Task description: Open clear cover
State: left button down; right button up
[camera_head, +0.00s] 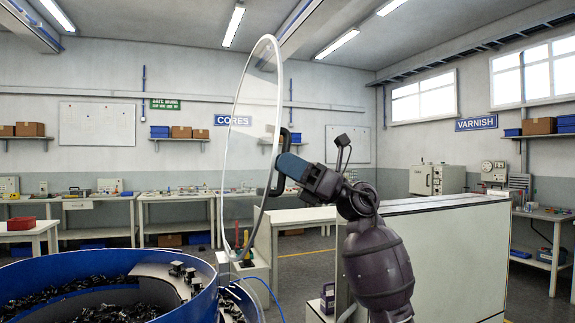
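The clear cover (240,110) is a see-through round panel with a white rim. It stands almost upright at the right edge of the blue bowl (205,310), seen nearly edge-on, with its lower end by the bowl's rim. A black handle (283,138) sticks out from the cover's right side. My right gripper (283,163), with blue fingers, is at the middle of this handle and appears shut on it. The fingertips are small and partly hidden by the handle. The bowl is uncovered, with many small dark connectors inside. My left gripper is not in view.
A white track (165,275) with several dark connectors runs along the bowl's inside. A white cabinet (440,260) stands to the right, close to my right arm. Workbenches (100,212) line the back wall. Open floor shows between them and the cabinet.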

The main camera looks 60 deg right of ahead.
jog(key=v, duration=1.1)
jog(key=shift+b, duration=0.3)
jog(key=shift+w, duration=0.1)
